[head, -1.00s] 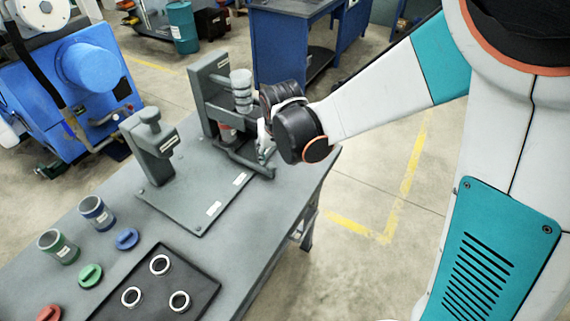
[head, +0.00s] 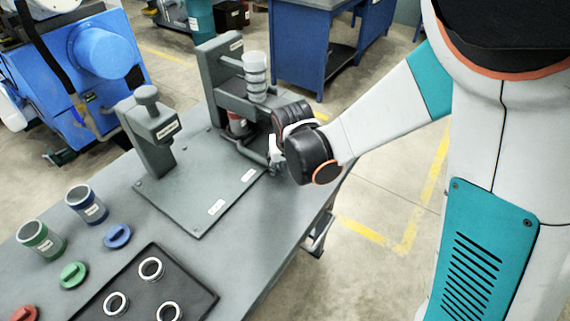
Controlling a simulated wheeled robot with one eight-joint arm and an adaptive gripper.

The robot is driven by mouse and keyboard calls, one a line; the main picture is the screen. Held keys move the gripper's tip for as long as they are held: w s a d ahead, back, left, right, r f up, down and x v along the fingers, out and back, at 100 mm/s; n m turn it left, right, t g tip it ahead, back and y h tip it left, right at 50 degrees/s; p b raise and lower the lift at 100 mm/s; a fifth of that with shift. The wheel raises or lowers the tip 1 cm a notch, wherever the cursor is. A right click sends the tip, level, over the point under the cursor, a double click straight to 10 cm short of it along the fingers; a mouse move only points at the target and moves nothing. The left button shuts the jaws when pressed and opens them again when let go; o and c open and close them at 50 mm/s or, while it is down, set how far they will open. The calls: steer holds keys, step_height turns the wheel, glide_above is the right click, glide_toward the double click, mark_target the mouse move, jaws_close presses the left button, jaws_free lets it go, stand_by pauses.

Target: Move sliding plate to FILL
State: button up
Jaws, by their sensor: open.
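The ring grinder's grey base plate (head: 190,205) lies on the table. At its back stands a tall grey post (head: 218,80) beside a clear stacked tube (head: 255,76). A reddish cup-like part (head: 238,123) sits low at this post. The sliding plate seems to be the dark flat part with a bar (head: 243,148) low in front of the post; its exact position is partly hidden by my arm. My gripper (head: 274,154) is at the right end of this bar, with its fingers open around or beside it; I cannot tell whether they touch.
A shorter grey press post (head: 150,130) stands at the left of the base plate. A green cup (head: 40,239), a blue cup (head: 87,205) and their lids stand at the left. A black tray (head: 190,292) with rings is in front. A blue machine (head: 75,65) stands behind the table.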

jaws_close()
stand_by(0.3)
steer(key=w+d, duration=0.2)
steer(key=w, duration=0.1)
steer(key=shift+d, duration=0.25)
steer(key=shift+a, duration=0.1)
jaws_free()
steer(key=shift+w, duration=0.1)
